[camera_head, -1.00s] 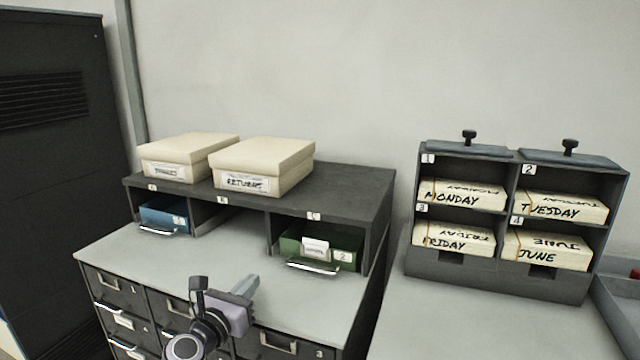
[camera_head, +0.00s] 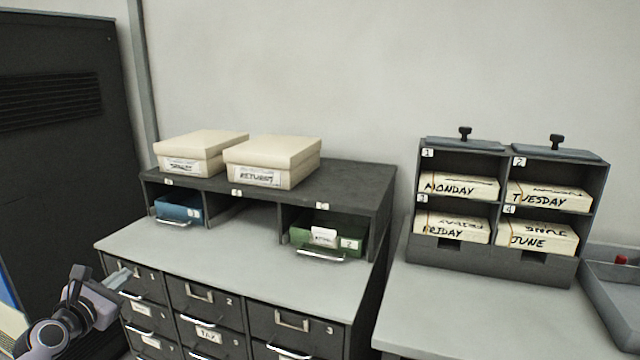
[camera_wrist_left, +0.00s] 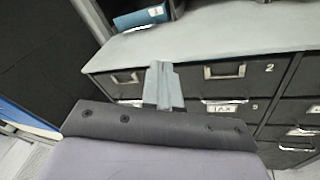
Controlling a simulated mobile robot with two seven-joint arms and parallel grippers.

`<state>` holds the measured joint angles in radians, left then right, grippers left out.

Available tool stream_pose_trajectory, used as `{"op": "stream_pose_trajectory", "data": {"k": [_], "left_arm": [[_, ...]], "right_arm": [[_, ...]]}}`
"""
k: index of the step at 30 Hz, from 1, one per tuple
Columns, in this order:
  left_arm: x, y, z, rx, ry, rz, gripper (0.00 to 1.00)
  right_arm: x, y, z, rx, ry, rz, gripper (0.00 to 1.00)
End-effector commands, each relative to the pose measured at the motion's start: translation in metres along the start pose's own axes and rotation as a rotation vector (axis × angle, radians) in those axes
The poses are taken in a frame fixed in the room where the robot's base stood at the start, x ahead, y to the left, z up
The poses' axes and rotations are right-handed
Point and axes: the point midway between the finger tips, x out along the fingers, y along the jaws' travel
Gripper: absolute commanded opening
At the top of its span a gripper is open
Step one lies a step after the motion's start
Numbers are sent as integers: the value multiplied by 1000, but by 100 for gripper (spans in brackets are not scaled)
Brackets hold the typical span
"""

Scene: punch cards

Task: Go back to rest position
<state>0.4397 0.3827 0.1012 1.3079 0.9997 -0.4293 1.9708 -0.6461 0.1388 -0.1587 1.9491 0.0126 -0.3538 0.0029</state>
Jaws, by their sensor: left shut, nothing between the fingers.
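My left gripper (camera_head: 122,279) is at the lower left of the head view, in front of the left end of the drawer cabinet (camera_head: 222,250). Its fingers are together with nothing between them. In the left wrist view the closed fingers (camera_wrist_left: 163,86) point toward the cabinet's drawer fronts. I cannot tell from the picture whether they touch the cabinet. My right gripper is not in view.
A dark shelf (camera_head: 340,180) on the cabinet holds two cream boxes, a blue drawer (camera_head: 178,208) and a green drawer (camera_head: 325,238). A card rack (camera_head: 490,262) with several labelled card stacks stands on the right table. A grey tray (camera_head: 612,290) is at far right. A dark tall cabinet (camera_head: 60,150) stands left.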

Motion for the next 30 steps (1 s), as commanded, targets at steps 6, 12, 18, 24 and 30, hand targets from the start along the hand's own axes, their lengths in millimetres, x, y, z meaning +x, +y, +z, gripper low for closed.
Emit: {"op": "stream_pose_trajectory", "data": {"k": [6, 12, 18, 24, 30], "left_arm": [[-28, 93, -10, 175, 63, 87, 0], [-49, 46, -55, 593, 156, -10, 0], [-86, -24, -106, 1153, 200, -188, 0], [-145, -103, -151, 1783, 125, -419, 0], [-215, -175, -177, 2356, -94, -624, 0]], "right_arm": [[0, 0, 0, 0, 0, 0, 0], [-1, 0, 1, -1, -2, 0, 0], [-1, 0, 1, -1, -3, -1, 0], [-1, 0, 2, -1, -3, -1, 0], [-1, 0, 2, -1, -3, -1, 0]]}}
